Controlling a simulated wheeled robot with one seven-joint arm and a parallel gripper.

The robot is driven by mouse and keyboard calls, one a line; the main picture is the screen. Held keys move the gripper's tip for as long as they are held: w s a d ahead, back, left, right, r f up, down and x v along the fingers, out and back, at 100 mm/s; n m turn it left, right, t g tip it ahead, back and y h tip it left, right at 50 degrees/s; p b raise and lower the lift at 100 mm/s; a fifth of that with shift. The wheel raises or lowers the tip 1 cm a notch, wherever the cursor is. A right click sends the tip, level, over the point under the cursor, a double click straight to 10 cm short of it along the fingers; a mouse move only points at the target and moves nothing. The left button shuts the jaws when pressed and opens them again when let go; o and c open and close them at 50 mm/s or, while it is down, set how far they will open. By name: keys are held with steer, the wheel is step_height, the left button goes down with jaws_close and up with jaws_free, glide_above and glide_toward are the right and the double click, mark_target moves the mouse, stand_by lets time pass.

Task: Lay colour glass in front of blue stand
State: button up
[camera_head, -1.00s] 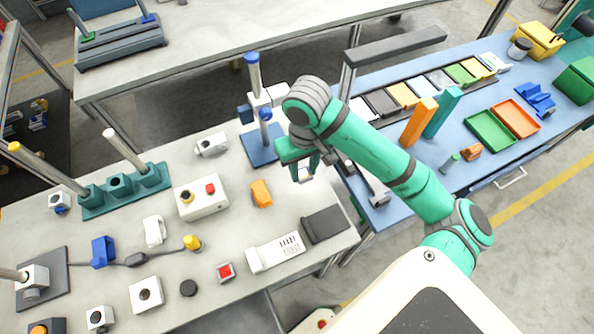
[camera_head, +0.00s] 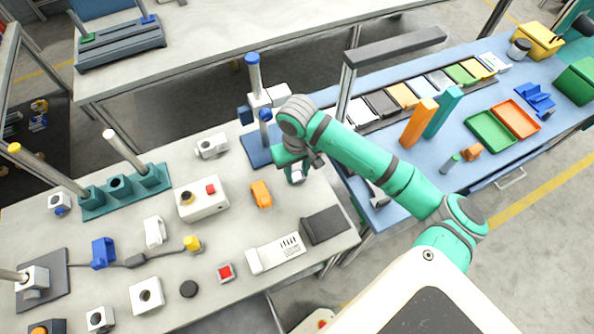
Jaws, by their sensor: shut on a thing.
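The blue stand (camera_head: 256,154) is on the pale bench, with a blue flat base, a pole and white blocks partway up. My gripper (camera_head: 296,174) is low over the bench, just right of and in front of the stand's base. It is shut on a small pale piece (camera_head: 297,178), which I take to be the colour glass; its colour is hard to make out. The fingers and wrist hide much of the piece. I cannot tell whether it touches the bench.
An orange block (camera_head: 261,194) lies left of my gripper. A dark flat case (camera_head: 325,225) and a white device (camera_head: 276,253) are nearer the front edge. A white box with buttons (camera_head: 202,199) stands further left. Bare bench shows between the orange block and the dark case.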

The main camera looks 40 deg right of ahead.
mark_target(297, 175)
steer(key=shift+f, duration=0.15)
steer(key=o, duration=1)
step_height(297, 175, up, 12)
steer(key=shift+r, duration=0.2)
